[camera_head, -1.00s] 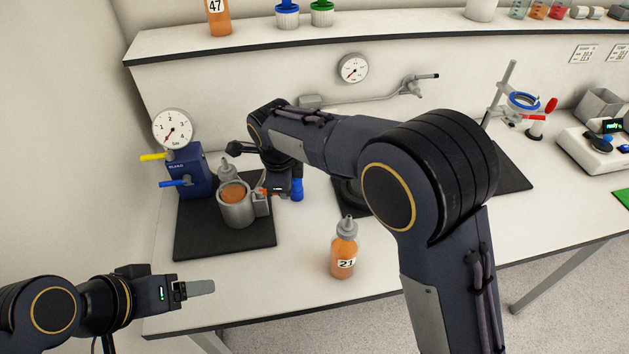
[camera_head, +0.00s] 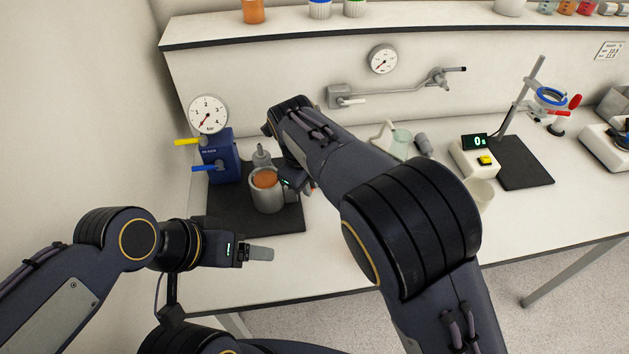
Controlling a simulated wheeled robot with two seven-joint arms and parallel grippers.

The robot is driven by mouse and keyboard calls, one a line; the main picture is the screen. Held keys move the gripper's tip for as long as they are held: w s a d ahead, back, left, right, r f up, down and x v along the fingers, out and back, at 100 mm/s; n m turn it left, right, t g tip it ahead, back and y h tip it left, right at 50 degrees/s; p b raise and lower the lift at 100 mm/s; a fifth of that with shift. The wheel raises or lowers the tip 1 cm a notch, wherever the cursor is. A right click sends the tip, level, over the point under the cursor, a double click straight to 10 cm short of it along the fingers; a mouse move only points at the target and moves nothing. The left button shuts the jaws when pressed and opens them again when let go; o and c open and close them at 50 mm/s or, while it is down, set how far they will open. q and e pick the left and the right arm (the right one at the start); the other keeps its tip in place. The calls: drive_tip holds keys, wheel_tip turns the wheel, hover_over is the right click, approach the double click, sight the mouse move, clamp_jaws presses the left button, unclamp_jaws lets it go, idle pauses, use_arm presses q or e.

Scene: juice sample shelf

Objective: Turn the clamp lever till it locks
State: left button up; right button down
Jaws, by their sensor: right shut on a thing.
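A grey metal cup (camera_head: 268,195) with orange juice stands on a black mat (camera_head: 228,222) at left centre. My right gripper (camera_head: 298,186) is low at the cup's right side, mostly hidden by my own arm. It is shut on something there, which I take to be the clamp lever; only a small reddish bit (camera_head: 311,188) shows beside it. The lever's angle, and whether it is locked, cannot be seen. My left gripper (camera_head: 262,254) hangs in front of the mat, apart from everything; its fingers are seen edge-on, so their gap cannot be told.
A blue press unit (camera_head: 220,160) with a gauge (camera_head: 208,115), a yellow lever (camera_head: 188,142) and a blue lever (camera_head: 204,168) stands behind the cup. A scale (camera_head: 474,158) and a stand (camera_head: 522,100) are at right. My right arm covers the middle of the bench.

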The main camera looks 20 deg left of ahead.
idle(0.3)
drive_tip(key=c, duration=1.5)
unclamp_jaws()
drive_tip(key=shift+o, duration=0.2)
wheel_tip(320, 180, up, 8)
drive_tip(key=s+b, duration=0.1)
drive_tip(key=shift+s+a+f, duration=0.15)
drive_tip(key=shift+s+a, duration=0.1)
drive_tip(key=shift+a, duration=0.05)
